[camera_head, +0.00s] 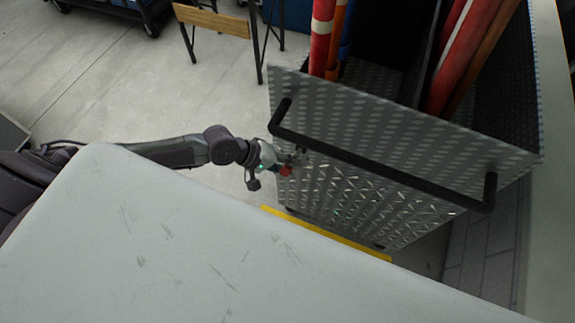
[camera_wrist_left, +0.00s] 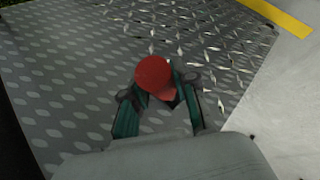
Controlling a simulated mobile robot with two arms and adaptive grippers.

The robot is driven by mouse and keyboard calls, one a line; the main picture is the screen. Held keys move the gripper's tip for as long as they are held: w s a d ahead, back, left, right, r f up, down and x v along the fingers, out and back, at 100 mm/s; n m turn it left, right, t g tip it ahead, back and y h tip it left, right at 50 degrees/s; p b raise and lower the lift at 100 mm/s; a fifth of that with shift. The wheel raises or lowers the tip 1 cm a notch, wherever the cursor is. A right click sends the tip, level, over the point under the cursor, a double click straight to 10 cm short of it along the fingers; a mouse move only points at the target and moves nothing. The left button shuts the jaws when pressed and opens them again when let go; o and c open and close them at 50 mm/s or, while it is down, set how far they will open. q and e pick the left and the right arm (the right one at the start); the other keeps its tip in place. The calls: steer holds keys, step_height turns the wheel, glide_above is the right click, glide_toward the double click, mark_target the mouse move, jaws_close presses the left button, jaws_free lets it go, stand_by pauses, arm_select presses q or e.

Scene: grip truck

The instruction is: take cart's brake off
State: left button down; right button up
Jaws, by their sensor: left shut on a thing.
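The cart (camera_head: 330,195) is a box of grey diamond-plate metal with a black handle bar (camera_head: 390,168) across its near face. A red round knob (camera_head: 285,170), which looks like the brake's knob, is on that face below the left end of the handle. My left gripper (camera_head: 284,164) reaches in from the left at the knob. In the left wrist view the red knob (camera_wrist_left: 154,75) lies between the two fingertips of my left gripper (camera_wrist_left: 160,88), shut on it. The knob's mount is hidden. My right gripper is not in view.
Red and orange rolls (camera_head: 470,50) stand upright in the cart. A yellow strip (camera_head: 325,234) runs on the floor by the cart's near edge. A wooden-topped stand (camera_head: 213,22) is at the back left. Open floor (camera_head: 110,90) lies left of the cart.

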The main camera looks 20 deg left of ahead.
arm_select(q)
steer(key=shift+w+r, duration=0.1)
steer(key=shift+r, duration=0.05)
steer(key=c, duration=1.1)
jaws_free()
steer(key=shift+o, duration=1.1)
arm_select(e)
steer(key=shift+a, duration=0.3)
arm_select(q)
steer(key=v, duration=1.2)
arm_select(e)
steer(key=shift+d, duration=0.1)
